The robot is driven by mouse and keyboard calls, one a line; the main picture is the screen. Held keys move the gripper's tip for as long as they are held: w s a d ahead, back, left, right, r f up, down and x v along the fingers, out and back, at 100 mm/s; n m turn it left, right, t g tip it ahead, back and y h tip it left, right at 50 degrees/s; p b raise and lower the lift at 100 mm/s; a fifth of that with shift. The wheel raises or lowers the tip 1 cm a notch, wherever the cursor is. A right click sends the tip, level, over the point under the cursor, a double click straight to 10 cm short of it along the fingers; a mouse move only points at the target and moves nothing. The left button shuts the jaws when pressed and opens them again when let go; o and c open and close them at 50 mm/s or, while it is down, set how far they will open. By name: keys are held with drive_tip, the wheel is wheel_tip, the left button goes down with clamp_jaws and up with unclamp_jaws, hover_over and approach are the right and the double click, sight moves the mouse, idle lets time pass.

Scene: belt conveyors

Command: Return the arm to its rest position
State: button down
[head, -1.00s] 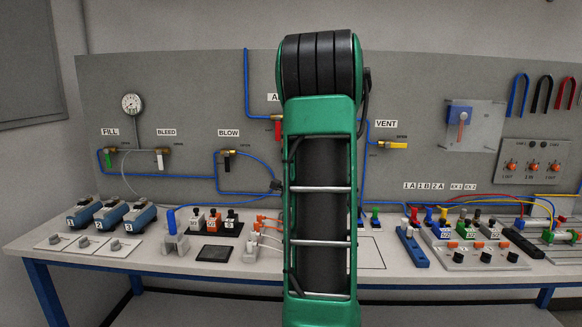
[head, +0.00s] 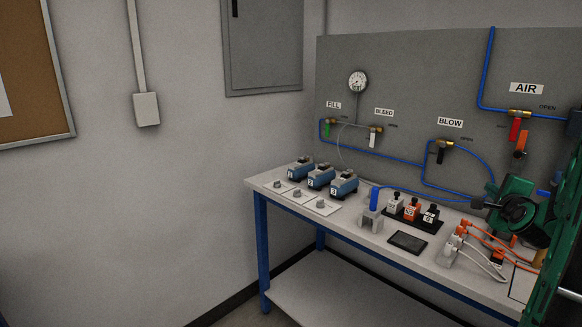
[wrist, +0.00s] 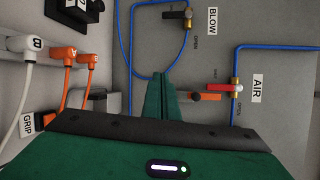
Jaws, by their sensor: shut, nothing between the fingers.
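My gripper (wrist: 160,82) shows in the wrist view as two green fingers pressed together, with nothing between them. It is in front of the panel, between the BLOW valve (wrist: 178,15) and the AIR valve (wrist: 225,88). I cannot tell its exact distance from the panel. My green arm (head: 520,212) shows at the right edge of the head view, over the right part of the bench. Much of the arm is out of frame.
The bench (head: 345,228) carries blue numbered units (head: 320,177), a dark flat pad (head: 408,241) and a power strip with orange plugs (head: 452,246) close to my arm. Blue hoses run along the panel (head: 420,90). The floor left of the bench is free.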

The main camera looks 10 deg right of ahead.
drive_tip(key=s+a+f+n+g+y, duration=0.25)
drive_tip(key=a+f+n, duration=0.2)
drive_tip(key=a, duration=0.25)
drive_tip(key=s+a+f+n+g+y, duration=0.2)
drive_tip(key=a+f+n+y, duration=0.15)
drive_tip(key=a+n, duration=0.35)
drive_tip(key=s+a+f+n+g+y, duration=0.1)
drive_tip(key=s+a+n+g, duration=0.3)
drive_tip(key=s+a, duration=0.3)
drive_tip(key=s+a+f+n+g+y, duration=0.2)
drive_tip(key=s+a+n+g, duration=0.3)
drive_tip(key=s, duration=0.9)
drive_tip(key=shift+s+a, duration=0.25)
drive_tip(key=shift+a, duration=0.9)
